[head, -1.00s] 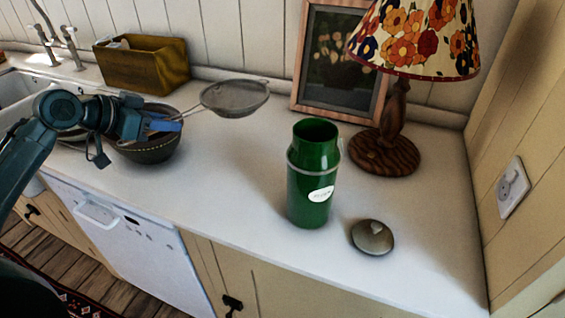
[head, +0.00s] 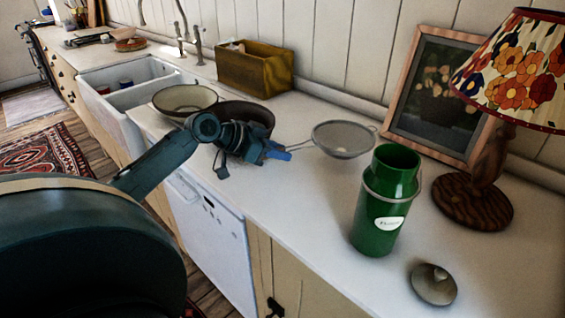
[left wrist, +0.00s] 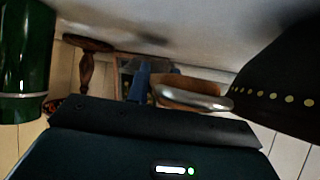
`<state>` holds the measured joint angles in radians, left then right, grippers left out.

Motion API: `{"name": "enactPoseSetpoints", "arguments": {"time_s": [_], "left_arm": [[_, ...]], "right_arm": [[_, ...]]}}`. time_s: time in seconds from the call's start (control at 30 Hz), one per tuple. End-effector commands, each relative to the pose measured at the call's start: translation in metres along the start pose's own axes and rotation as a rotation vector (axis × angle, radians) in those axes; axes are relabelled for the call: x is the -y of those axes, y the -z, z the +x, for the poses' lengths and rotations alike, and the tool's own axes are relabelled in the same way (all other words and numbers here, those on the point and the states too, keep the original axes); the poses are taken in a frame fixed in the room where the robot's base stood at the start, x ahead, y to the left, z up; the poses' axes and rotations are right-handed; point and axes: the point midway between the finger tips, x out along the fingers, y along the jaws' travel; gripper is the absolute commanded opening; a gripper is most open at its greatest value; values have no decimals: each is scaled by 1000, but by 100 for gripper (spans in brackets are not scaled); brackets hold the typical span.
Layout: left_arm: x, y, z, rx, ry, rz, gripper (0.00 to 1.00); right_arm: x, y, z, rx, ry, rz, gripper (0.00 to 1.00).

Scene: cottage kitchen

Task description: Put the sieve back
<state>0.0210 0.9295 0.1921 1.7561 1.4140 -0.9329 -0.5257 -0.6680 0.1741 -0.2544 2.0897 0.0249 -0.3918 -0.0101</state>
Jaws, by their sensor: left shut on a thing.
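The sieve (head: 343,140) is a round grey mesh with a thin metal rim. It is over the back of the white counter, behind and left of the green canister (head: 378,215). My left gripper (head: 284,153) is shut on its handle, in front of the dark bowl (head: 250,112). I cannot tell whether the sieve touches the counter. In the left wrist view a shiny curved rim (left wrist: 195,101), probably the sieve's, shows beyond a blue finger (left wrist: 140,82). My right gripper is out of view.
A cream bowl (head: 183,98) stands left of the dark one. A wooden box (head: 254,70), a framed picture (head: 435,85) and a lamp (head: 490,150) line the wall. A lid (head: 434,284) lies near the front edge. The sink (head: 130,88) is at left.

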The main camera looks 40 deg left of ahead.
Motion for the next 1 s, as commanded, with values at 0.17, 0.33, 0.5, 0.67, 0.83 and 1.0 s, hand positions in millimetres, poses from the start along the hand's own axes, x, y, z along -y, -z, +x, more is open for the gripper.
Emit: {"name": "enactPoseSetpoints", "arguments": {"time_s": [0.17, 0.33, 0.5, 0.67, 0.83, 1.0], "left_arm": [[0, -20, 12, 1, -1, -4, 3], [0, -30, 18, 0, 0, 0, 3], [0, -30, 18, 0, 0, 0, 3], [0, -34, 21, 0, 0, 0, 3], [0, -35, 21, 1, 0, 0, 33], [0, -34, 21, 1, 0, 0, 44]], "right_arm": [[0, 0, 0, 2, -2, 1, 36], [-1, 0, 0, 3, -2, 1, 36], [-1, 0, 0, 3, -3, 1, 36], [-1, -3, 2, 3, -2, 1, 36], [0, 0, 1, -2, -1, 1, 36], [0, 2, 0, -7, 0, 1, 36]]}}
